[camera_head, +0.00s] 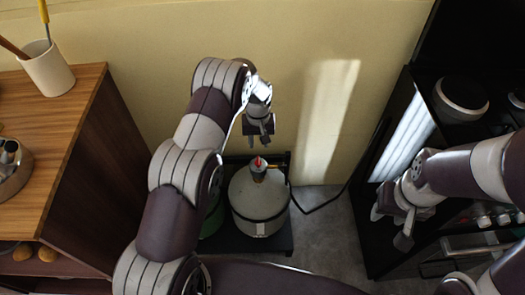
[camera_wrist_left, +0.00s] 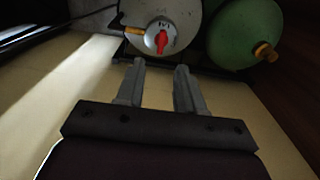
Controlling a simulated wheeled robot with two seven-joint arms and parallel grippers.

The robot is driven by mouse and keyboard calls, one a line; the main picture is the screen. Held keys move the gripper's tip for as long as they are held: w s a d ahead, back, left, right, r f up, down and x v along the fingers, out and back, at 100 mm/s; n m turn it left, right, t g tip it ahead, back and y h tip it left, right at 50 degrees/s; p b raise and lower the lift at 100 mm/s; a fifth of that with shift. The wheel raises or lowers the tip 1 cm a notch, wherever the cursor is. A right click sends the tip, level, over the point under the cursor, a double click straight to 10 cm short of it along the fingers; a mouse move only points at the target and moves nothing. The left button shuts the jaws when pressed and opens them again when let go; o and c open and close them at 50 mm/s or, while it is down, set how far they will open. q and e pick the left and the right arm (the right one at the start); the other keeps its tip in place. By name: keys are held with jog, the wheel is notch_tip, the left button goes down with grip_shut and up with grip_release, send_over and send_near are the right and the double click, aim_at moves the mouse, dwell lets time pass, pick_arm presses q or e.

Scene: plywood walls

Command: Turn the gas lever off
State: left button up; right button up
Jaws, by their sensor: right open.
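The red gas lever (camera_head: 258,162) sits on top of a white gas cylinder (camera_head: 262,208) on the floor near the wall. In the left wrist view the lever (camera_wrist_left: 162,42) is on a round pale dial with small dark marks, too small to read. My left gripper (camera_head: 262,136) is above and just behind the lever in the head view, apart from it. In the left wrist view its two fingers (camera_wrist_left: 160,84) are spread, with nothing between them, and point toward the lever. My right gripper (camera_head: 391,226) is open and away to the right, by the black unit.
A wooden cabinet (camera_head: 85,185) is at left, with a cup (camera_head: 46,73) on top. A black cable (camera_head: 325,205) runs right toward a black stove unit (camera_head: 408,130).

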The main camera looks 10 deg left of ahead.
aim_at(258, 160)
pick_arm(q)
jog(key=f, duration=1)
jog(key=shift+w+a+f, duration=0.15)
jog(key=shift+a+f, duration=0.05)
jog(key=shift+f, duration=0.05)
grip_shut()
